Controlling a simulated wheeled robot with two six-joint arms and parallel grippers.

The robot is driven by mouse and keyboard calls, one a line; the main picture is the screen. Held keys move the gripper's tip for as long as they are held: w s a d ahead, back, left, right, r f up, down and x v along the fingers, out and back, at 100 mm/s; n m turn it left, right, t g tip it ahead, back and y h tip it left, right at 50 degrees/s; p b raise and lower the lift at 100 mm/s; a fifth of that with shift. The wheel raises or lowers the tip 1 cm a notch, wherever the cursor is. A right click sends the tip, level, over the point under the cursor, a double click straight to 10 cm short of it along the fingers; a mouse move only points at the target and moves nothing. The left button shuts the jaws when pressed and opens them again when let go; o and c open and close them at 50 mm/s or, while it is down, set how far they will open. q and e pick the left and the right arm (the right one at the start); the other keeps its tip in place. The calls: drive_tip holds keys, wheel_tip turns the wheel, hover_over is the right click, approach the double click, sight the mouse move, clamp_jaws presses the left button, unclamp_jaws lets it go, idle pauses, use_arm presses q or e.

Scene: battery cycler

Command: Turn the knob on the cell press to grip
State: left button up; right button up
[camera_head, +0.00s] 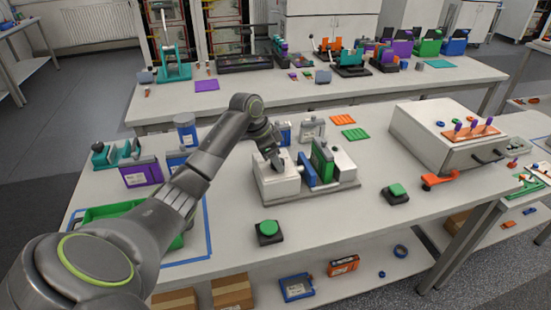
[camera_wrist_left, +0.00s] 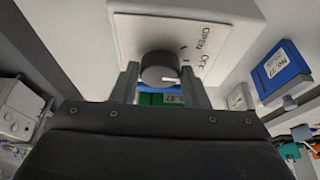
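The cell press (camera_head: 277,186) stands on the near table. It has a white block at each end, with a blue plate (camera_head: 306,170) and a green cell (camera_head: 322,160) between them. My left gripper (camera_head: 276,163) points down at the top of the left white block. In the left wrist view, the dark round knob (camera_wrist_left: 160,68) sits on the white panel (camera_wrist_left: 190,38) between the two fingertips (camera_wrist_left: 160,80). A small gap seems to show on each side of the knob. Its white mark points right; the panel's print reads OPEN and perhaps OFF. My right gripper is out of view.
Green-topped push buttons (camera_head: 268,229) and (camera_head: 396,190) stand in front of and right of the press. A purple cell (camera_head: 141,172) and a green tray (camera_head: 100,213) lie left. A big white box (camera_head: 436,137) stands right. Blue and grey cells stand behind the press.

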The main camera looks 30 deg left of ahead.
use_arm(q)
drive_tip(key=c, duration=0.5)
drive_tip(key=shift+r, duration=0.1)
drive_tip(key=shift+w+m+g+h+p, duration=0.1)
drive_tip(key=shift+m+g+h+p, duration=0.3)
drive_tip(key=shift+m, duration=0.7)
drive_tip(key=shift+a+m+g+h, duration=0.1)
drive_tip(key=shift+m+g+h, duration=0.2)
drive_tip(key=shift+m, duration=0.9)
drive_tip(key=shift+w+m+g+b, duration=0.15)
drive_tip(key=shift+m+g+b, duration=0.25)
drive_tip(key=shift+m, duration=1.1)
drive_tip(key=o, duration=1)
